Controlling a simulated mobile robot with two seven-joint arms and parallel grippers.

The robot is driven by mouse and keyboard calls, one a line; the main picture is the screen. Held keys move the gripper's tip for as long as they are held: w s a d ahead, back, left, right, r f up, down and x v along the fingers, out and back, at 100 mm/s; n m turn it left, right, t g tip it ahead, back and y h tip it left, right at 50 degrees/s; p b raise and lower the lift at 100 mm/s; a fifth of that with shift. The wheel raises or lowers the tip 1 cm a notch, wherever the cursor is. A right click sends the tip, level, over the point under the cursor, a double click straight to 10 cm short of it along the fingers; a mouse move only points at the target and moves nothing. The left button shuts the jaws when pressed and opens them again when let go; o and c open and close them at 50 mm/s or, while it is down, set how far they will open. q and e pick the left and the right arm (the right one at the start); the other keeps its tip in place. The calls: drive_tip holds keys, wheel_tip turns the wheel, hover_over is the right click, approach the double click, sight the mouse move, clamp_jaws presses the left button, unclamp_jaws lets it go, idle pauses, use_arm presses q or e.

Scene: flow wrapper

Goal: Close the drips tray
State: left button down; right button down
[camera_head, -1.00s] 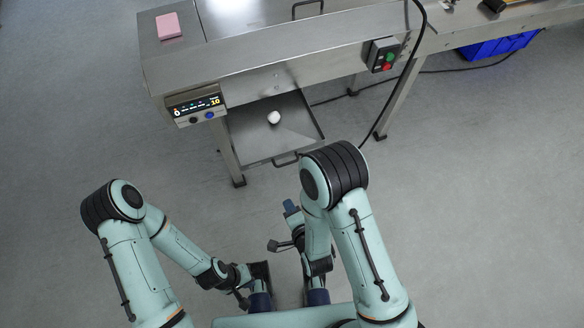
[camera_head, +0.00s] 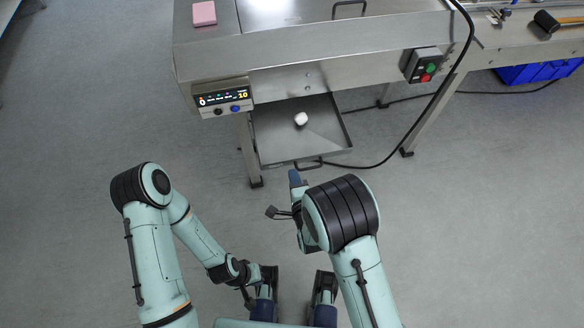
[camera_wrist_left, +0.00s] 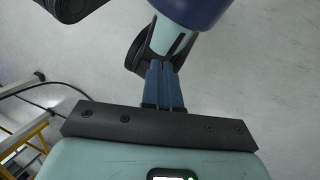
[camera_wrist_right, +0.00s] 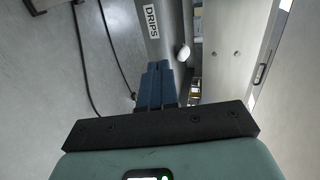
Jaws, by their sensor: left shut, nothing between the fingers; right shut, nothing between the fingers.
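The drips tray (camera_head: 268,148) is a grey metal tray pulled out from under the machine, with a dark handle (camera_head: 308,165) on its front. A small white rounded object (camera_head: 300,119) lies in it. In the right wrist view, the tray front (camera_wrist_right: 152,40) carries a "DRIPS" label, and the white object (camera_wrist_right: 183,52) shows beside it. My right gripper (camera_head: 294,177) is shut and empty, just in front of the tray and left of the handle; its fingers show in the right wrist view (camera_wrist_right: 157,68). My left gripper (camera_wrist_left: 163,65) is shut and empty, low near my base.
The machine (camera_head: 300,50) stands above the tray, with a display panel (camera_head: 222,98) and a switch box (camera_head: 422,65). A black cable (camera_head: 430,100) hangs down and runs along the floor near the tray. A machine leg (camera_head: 250,155) stands left of the tray. Floor in front is open.

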sight(290, 161)
drive_tip(key=shift+w+a, duration=0.25)
drive_tip(key=shift+w, duration=0.55)
drive_tip(key=shift+w+a, duration=0.25)
drive_tip(key=shift+w, duration=0.5)
use_arm(q)
drive_tip(key=shift+f, duration=0.1)
use_arm(e)
drive_tip(key=shift+w, duration=0.1)
